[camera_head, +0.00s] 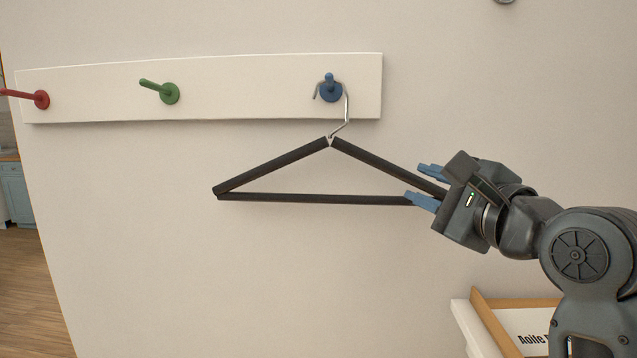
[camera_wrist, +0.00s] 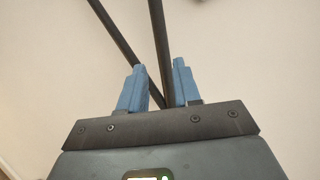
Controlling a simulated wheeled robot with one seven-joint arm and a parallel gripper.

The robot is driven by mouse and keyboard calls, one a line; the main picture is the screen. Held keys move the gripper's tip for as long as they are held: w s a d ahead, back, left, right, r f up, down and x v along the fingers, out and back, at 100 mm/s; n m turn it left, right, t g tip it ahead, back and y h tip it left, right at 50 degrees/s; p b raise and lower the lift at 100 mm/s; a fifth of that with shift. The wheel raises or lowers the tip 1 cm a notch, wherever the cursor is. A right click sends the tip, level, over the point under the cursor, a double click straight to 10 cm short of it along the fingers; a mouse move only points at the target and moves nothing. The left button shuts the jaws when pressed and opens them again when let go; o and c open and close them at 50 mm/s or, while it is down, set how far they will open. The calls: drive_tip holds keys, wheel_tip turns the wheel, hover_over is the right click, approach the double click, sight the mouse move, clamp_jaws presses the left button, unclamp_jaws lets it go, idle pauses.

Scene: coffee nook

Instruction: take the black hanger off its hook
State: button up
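The black hanger (camera_head: 272,167) hangs by its silver wire hook (camera_head: 346,108) from the blue hook (camera_head: 330,90) at the right end of the wall board. Its lower bar is nearly level. My gripper (camera_head: 413,182) is at the hanger's right corner, with its blue fingers apart. In the wrist view, the hanger's two bars (camera_wrist: 160,40) converge between the fingers (camera_wrist: 160,82), and the left finger overlaps one bar. The corner tip is hidden by my gripper in the head view. I cannot tell whether either finger touches a bar.
The white board (camera_head: 240,90) also carries a green hook (camera_head: 168,93) and a red hook (camera_head: 40,99), both empty. A framed sign (camera_head: 515,325) stands below my arm at the lower right. The wall below and left of the hanger is clear.

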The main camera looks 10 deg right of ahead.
sight(399, 172)
drive_tip(key=w, duration=0.2)
drive_tip(key=w+p, duration=0.1)
drive_tip(key=w, duration=0.1)
drive_tip(key=w+a, duration=0.1)
drive_tip(key=w, duration=0.1)
drive_tip(key=shift+w+r, duration=0.3)
drive_tip(key=shift+r, duration=0.1)
drive_tip(key=shift+w+a+f, duration=0.1)
drive_tip(key=shift+w, duration=0.45)
drive_tip(key=shift+c, duration=0.5)
